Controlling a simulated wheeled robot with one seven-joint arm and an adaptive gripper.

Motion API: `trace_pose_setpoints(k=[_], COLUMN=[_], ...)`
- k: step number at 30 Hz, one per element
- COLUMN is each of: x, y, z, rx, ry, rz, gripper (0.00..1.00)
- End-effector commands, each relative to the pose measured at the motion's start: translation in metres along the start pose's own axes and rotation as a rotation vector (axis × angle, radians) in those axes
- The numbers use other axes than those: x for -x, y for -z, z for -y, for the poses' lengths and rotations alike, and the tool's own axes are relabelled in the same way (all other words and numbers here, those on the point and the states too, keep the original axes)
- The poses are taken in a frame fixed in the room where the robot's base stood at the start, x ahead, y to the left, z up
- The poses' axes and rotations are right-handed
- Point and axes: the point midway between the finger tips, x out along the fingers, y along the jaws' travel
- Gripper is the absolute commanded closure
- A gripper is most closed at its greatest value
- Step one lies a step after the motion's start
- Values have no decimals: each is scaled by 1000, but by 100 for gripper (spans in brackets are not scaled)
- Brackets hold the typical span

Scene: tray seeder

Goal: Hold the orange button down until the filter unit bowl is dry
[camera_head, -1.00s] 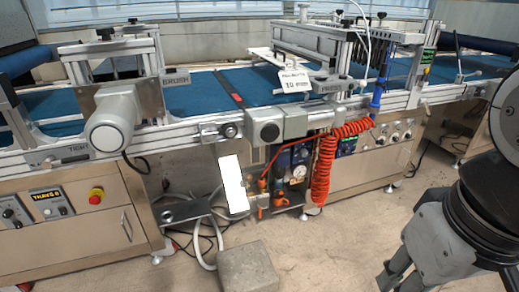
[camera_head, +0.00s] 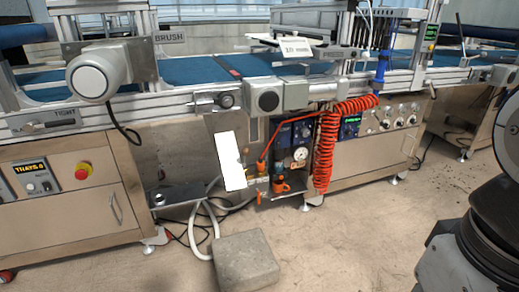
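The filter unit (camera_head: 285,165) hangs below the conveyor, with a round gauge (camera_head: 300,154) on its right. Small orange parts show low on it, one of them an orange piece (camera_head: 281,186) near its bottom. I cannot tell which is the button, and the bowl and any water in it are too small to make out. Only a grey part of my gripper's body shows at the lower right edge. Its fingers are below the frame, well apart from the filter unit.
A red coiled hose (camera_head: 324,150) hangs just right of the filter unit. A white sheet (camera_head: 232,162) stands to its left. A concrete block (camera_head: 245,260) lies on the floor in front, with hoses beside it. The floor right of the block is clear.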

Motion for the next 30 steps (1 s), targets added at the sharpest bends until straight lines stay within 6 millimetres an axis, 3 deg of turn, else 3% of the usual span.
trace_pose_setpoints(k=[13, 16, 30], x=[0, 0, 0], y=[0, 0, 0], z=[0, 0, 0], rx=[0, 0, 0], ry=[0, 0, 0], rz=[0, 0, 0], gripper=[79, 100, 100])
